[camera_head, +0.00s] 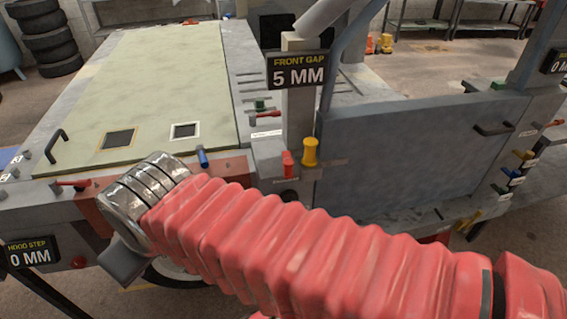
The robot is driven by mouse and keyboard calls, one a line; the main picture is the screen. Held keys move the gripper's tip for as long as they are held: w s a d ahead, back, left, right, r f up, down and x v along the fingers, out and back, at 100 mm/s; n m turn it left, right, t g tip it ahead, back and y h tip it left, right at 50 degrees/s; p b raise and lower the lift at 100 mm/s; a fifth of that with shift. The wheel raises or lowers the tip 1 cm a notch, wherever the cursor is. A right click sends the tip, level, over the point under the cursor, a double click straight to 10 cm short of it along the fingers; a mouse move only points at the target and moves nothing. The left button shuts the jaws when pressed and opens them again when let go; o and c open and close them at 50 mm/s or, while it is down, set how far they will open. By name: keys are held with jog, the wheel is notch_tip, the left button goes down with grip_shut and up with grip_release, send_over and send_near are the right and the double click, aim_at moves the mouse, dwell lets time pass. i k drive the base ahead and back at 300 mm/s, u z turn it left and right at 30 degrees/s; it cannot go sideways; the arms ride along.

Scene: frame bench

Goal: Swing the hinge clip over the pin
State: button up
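My arm in its red ribbed sleeve crosses the front of the view from the lower right. My gripper (122,258) is at its left end, below a ringed metal wrist, and shows as a grey shape in front of the bench's front edge. Its fingertips are not clear, so I cannot tell if it is open or holding anything. I cannot single out the hinge clip or its pin for sure. Small red-handled levers sit at the left front (72,183) and by the post (265,115). A blue peg (202,158) stands just right of my wrist.
A pale green hood panel (150,75) lies on the bench at left, with a black handle (55,145). A grey door panel (410,150) stands at right. A yellow knob (310,152) and red piece (288,163) are by the post. Signs read 5 MM (299,71) and 0 MM (29,253).

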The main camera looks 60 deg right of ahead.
aim_at(288, 163)
jog(key=k, duration=1.15)
jog(key=z, duration=0.45)
jog(key=i, duration=1)
jog(key=u, duration=0.05)
